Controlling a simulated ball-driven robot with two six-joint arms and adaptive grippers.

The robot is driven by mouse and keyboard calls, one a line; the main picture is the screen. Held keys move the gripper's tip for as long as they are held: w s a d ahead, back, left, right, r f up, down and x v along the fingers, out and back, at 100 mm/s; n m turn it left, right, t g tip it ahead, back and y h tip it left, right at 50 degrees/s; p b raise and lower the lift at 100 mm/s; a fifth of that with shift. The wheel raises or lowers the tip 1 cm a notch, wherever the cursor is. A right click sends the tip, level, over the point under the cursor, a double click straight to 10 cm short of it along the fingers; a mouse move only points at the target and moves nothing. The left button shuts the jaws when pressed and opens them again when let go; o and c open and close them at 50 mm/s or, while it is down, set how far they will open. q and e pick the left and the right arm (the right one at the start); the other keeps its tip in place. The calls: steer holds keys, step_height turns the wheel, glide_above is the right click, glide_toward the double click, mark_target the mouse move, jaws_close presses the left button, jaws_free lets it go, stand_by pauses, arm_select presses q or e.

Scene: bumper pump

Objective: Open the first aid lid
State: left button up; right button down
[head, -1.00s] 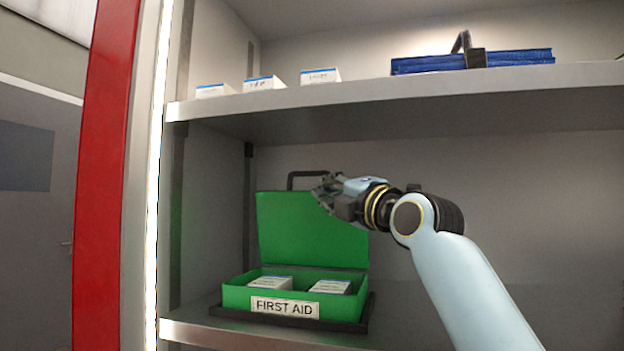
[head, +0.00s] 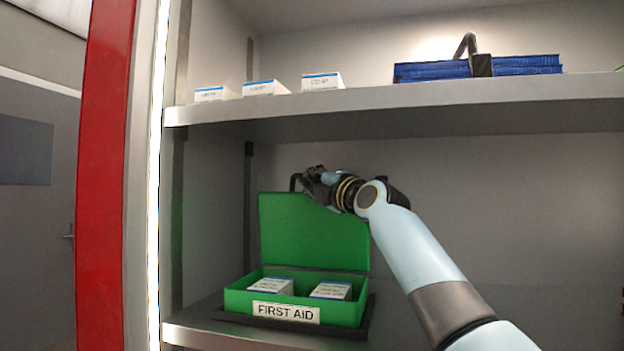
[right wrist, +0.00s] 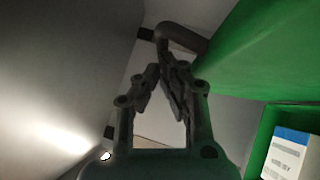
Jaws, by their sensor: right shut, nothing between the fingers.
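The green first aid box (head: 236,300) sits on a dark tray on the lower shelf, with a "FIRST AID" label on its front. Its green lid (head: 300,235) stands upright at the back, open, with a dark handle (head: 294,182) on its top edge. Two white cartons (head: 271,287) lie inside the box. My right gripper (head: 312,180) is at the lid's top edge by the handle. In the right wrist view the right gripper's fingers (right wrist: 160,72) are shut and empty, close to the handle (right wrist: 180,38) and beside the lid (right wrist: 250,60). My left gripper is not in view.
A red post (head: 104,170) stands at the left. The lower compartment right of the box is free apart from my arm.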

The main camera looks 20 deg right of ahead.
steer(key=w+d+m+g+h, duration=0.1)
steer(key=w+d+m+g, duration=0.1)
steer(key=w, duration=0.3)
steer(key=shift+w+d+m+g+p, duration=0.3)
steer(key=shift+d+m+p, duration=0.25)
steer(key=shift+d, duration=0.35)
